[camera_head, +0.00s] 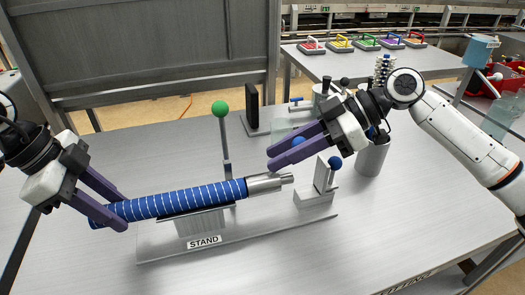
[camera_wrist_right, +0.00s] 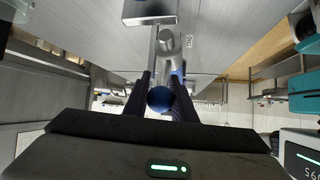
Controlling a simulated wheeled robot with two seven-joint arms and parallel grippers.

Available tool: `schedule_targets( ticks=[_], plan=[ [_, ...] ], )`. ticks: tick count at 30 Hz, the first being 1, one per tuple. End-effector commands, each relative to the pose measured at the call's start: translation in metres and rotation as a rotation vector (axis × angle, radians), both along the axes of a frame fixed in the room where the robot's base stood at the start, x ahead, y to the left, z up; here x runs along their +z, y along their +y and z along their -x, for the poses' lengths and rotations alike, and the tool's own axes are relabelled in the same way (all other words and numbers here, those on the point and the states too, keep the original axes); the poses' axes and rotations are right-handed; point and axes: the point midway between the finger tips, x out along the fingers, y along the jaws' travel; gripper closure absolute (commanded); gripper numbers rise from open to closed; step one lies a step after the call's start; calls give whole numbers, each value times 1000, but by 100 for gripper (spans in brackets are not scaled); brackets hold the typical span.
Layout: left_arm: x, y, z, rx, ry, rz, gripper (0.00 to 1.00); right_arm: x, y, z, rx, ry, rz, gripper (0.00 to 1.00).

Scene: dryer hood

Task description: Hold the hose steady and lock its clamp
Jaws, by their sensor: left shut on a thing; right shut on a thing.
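The blue hose with white stripes (camera_head: 175,201) lies along a stand (camera_head: 194,226) in the head view. A bare metal pipe end (camera_head: 268,184) is at its right end. My left gripper (camera_head: 103,212) is shut on the hose's left end. My right gripper (camera_head: 279,159) is above and right of the pipe, shut on a blue ball knob (camera_head: 299,142), which also shows between its fingers in the right wrist view (camera_wrist_right: 160,98). The fingers partly hide what the knob is fixed to.
A green ball on a thin post (camera_head: 219,108) stands behind the hose. A metal cup (camera_head: 372,157) stands behind the block at right. A dark upright plate (camera_head: 253,105) stands further back. Several coloured items, one of them yellow (camera_head: 340,44), are on a back table. The front right table (camera_head: 400,240) is clear.

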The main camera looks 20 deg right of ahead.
Motion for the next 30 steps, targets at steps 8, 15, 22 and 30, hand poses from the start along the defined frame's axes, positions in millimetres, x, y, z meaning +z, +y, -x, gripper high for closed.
schedule_targets(
  ticks=[8, 15, 22, 30],
  plan=[
    [0, -1, 0, 0, 1, 2, 100, 1, 0, 0, 0, -1, -2, 100],
    [0, -1, 0, -1, 1, 1, 100, 1, 0, 0, 0, 0, -1, 58],
    [0, -1, 0, -1, 1, 1, 100, 2, -3, 0, -2, 0, 0, 58],
    [0, 0, 0, 0, 0, 1, 100, 26, -39, 8, -6, -1, 2, 58]
  ],
)
